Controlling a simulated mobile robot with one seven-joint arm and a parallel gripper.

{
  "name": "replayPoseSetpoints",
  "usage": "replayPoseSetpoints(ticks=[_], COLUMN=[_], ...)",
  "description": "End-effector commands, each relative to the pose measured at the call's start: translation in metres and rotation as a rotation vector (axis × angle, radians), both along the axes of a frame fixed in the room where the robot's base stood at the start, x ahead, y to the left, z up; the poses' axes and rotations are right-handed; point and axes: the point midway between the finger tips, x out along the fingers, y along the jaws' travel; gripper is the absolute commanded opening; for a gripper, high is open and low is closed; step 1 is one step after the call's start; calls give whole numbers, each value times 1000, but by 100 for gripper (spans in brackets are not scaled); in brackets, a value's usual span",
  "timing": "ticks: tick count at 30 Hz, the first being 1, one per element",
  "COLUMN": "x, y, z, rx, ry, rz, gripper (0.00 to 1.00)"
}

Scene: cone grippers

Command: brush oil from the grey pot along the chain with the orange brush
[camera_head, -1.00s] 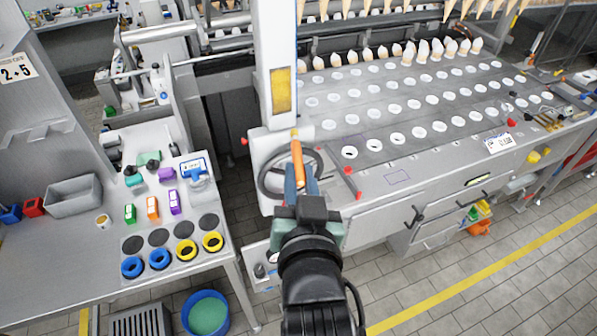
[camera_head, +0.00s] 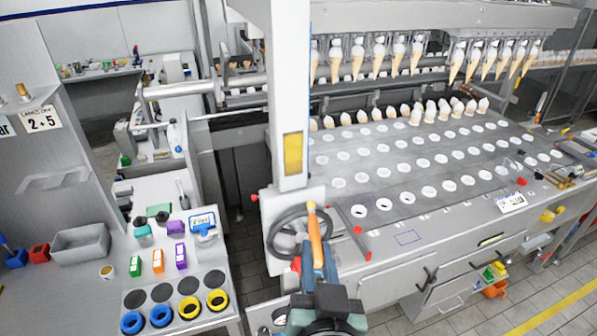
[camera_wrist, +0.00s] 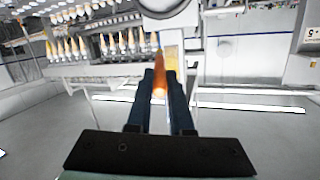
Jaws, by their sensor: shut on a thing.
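My gripper (camera_head: 318,262) is shut on the orange brush (camera_head: 315,235), which points up and away from me, with a yellowish end at the top. In the wrist view the brush (camera_wrist: 159,80) stands between the two dark blue fingers (camera_wrist: 160,100). In the head view the brush overlaps the dark handwheel (camera_head: 284,242) of the machine; I cannot tell how far apart they are. A small pale cup with brownish contents (camera_head: 107,271) stands on the left table. I cannot make out a grey pot for certain. I cannot pick out the chain.
The cone machine (camera_head: 440,170) fills the right, with rows of holes and hanging cones. A pale upright column (camera_head: 288,80) rises behind my gripper. The left table holds a grey bin (camera_head: 81,243), coloured boxes and blue and yellow rings. Tiled floor lies at lower right.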

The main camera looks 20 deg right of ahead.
Motion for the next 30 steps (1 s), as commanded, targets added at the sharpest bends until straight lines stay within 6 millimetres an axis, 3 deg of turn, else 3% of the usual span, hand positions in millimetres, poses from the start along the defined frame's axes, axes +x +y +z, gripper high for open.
replayPoseSetpoints(ticks=[17,30], x=[2,45], y=[0,2], z=[0,1], rx=[0,-1], ry=[-1,-3], rz=[0,0], gripper=[0,0])
